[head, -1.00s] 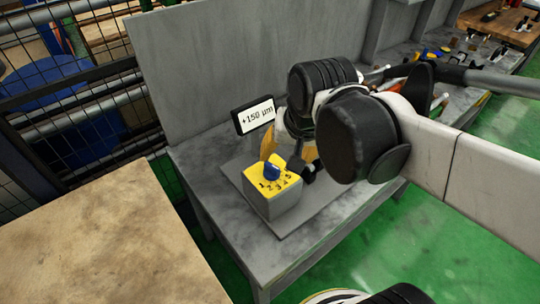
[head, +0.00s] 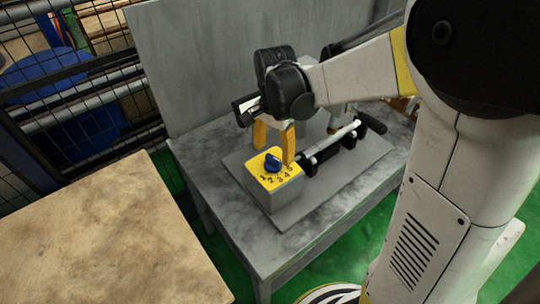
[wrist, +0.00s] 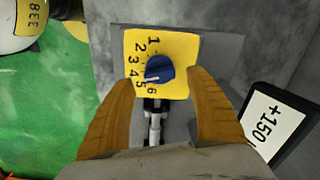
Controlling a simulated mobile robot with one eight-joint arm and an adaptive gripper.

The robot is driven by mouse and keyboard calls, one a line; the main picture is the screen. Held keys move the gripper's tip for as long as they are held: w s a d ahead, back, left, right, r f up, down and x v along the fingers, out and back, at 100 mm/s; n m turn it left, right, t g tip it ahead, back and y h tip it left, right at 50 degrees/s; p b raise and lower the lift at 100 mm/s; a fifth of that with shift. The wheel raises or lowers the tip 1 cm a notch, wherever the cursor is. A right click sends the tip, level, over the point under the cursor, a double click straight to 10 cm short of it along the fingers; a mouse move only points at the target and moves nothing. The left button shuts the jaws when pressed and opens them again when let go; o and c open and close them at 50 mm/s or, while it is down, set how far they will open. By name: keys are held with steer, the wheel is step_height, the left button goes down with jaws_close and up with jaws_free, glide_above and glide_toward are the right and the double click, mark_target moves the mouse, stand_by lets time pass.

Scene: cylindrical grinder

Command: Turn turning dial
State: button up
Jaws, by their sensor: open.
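The blue turning dial (head: 272,160) sits on top of a yellow-faced grey box (head: 285,190) marked with the numbers 1 to 6. In the wrist view the dial (wrist: 160,68) is near the middle of the yellow plate (wrist: 138,40). Its pale mark faces the lower left, near 5, but I cannot tell the exact setting. My gripper (head: 274,154) has its orange fingers apart and pointing down at the dial. In the wrist view my gripper (wrist: 158,78) is open, with one finger on each side of the dial and no clear contact.
A small display (wrist: 272,126) reads +150 and stands beside the right finger in the wrist view. In the head view it is mostly hidden behind my wrist. A grinder spindle (head: 334,142) lies right of the box. A wooden table (head: 95,240) is at front left.

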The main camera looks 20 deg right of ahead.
mark_target(274, 157)
steer(key=shift+f+b, duration=0.45)
steer(key=shift+f, duration=1.4)
steer(key=c, duration=1.2)
steer(key=shift+n, duration=0.4)
steer(key=shift+n+p, duration=0.35)
steer(key=shift+n, duration=2.05)
